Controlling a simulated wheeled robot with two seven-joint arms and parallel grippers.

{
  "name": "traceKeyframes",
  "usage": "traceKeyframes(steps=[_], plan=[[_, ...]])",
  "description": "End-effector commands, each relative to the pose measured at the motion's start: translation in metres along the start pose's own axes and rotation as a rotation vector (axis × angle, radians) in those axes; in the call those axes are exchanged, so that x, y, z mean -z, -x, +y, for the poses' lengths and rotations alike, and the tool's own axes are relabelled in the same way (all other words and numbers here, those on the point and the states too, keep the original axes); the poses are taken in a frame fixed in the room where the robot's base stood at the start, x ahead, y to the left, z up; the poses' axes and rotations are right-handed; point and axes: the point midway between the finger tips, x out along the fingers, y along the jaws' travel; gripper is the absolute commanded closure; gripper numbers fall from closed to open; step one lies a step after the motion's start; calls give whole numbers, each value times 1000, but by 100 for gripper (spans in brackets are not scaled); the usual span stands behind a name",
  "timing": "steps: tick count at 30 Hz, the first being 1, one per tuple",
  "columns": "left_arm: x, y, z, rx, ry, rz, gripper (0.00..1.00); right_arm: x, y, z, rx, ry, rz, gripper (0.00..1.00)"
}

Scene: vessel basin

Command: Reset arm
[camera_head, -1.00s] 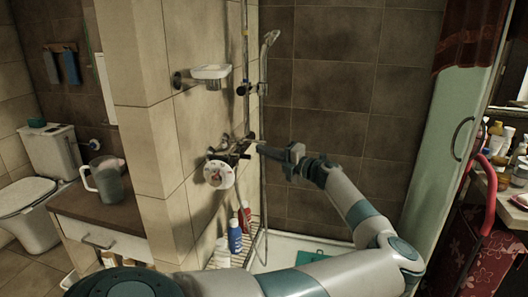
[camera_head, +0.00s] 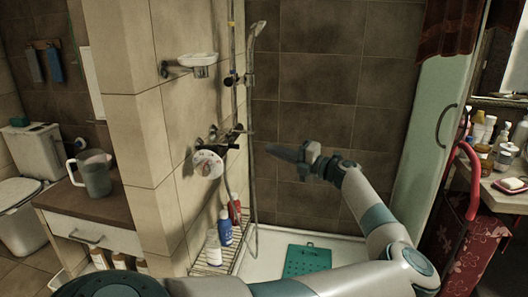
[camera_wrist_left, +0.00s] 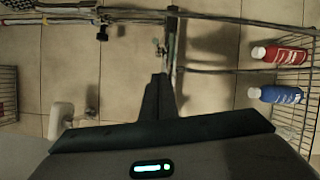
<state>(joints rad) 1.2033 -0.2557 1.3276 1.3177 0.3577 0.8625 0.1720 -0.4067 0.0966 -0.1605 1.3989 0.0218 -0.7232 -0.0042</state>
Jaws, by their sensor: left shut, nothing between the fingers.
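My left arm reaches across the front of the head view, and its gripper (camera_head: 269,149) points left toward the shower wall. The fingers are closed together with nothing between them. They are apart from the shower mixer tap (camera_head: 226,138), with a visible gap to its right end. In the left wrist view the closed dark fingers (camera_wrist_left: 160,92) stand in front of the tiled wall and the pipes. My right gripper does not show in either view.
A round white dial (camera_head: 206,164) and a soap dish (camera_head: 198,60) are on the tiled wall. A wire rack (camera_head: 218,262) holds a blue bottle (camera_head: 225,228) and a red bottle (camera_head: 235,206). A jug (camera_head: 94,174) stands on the left counter. A green mat (camera_head: 307,260) lies in the shower tray.

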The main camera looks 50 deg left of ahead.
Motion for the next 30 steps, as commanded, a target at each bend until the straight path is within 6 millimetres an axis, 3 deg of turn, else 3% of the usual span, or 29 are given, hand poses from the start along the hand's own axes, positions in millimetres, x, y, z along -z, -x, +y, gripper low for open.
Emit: traceKeyframes(steps=[7,30], plan=[[-2,13,-1,1,0,0,100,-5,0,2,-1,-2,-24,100],[-7,11,-1,-36,-26,-38,100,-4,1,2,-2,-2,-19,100]])
